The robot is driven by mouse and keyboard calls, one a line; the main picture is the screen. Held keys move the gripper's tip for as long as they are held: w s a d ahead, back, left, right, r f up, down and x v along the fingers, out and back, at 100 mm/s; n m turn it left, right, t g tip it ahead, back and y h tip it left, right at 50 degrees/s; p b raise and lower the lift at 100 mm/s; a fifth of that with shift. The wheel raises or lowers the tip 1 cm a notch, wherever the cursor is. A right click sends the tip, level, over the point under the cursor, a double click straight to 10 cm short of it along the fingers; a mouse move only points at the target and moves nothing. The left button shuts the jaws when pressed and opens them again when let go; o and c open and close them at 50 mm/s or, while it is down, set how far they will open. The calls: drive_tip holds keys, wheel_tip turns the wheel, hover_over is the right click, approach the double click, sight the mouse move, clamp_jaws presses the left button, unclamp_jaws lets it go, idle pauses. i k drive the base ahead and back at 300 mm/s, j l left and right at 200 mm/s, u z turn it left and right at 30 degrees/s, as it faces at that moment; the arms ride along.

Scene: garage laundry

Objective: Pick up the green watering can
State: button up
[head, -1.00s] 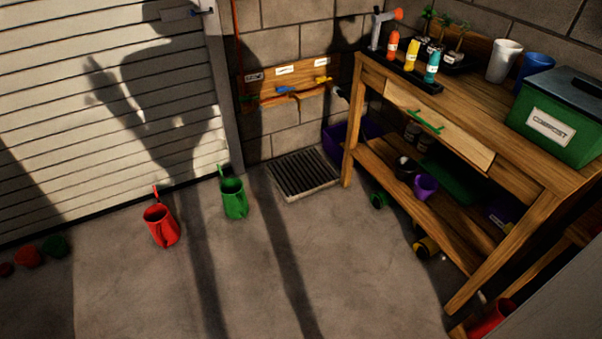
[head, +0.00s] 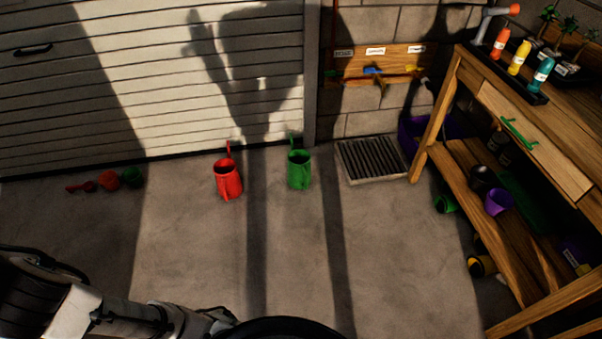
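The green watering can (head: 299,171) stands upright on the concrete floor near the roller door, with its thin spout rising at the back. A red watering can (head: 228,180) of similar shape stands to its left, a short gap apart. Part of my arm shows along the bottom left of the head view, well in front of both cans. I cannot make out my gripper's fingers in this view.
A floor drain grate (head: 374,160) lies right of the green can. A wooden workbench (head: 432,131) with bottles and pots stands at the right. Small red and green items (head: 109,181) lie on the floor at left. The floor (head: 190,250) before the cans is clear.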

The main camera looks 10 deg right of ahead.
sight(299, 171)
drive_tip(key=i+l+u, duration=0.1)
drive_tip(key=i+l, duration=0.25)
drive_tip(key=i+l+u, duration=0.1)
drive_tip(key=i+l, duration=0.25)
drive_tip(key=i+l+u, duration=0.1)
drive_tip(key=i+l, duration=0.25)
drive_tip(key=i+l+u, duration=0.1)
drive_tip(key=i+l, duration=0.25)
drive_tip(key=l, duration=0.15)
drive_tip(key=i+l+u, duration=0.1)
drive_tip(key=i+l, duration=0.2)
drive_tip(key=l, duration=0.15)
drive_tip(key=i+l+u, duration=0.1)
drive_tip(key=i+l, duration=0.2)
drive_tip(key=l, duration=0.15)
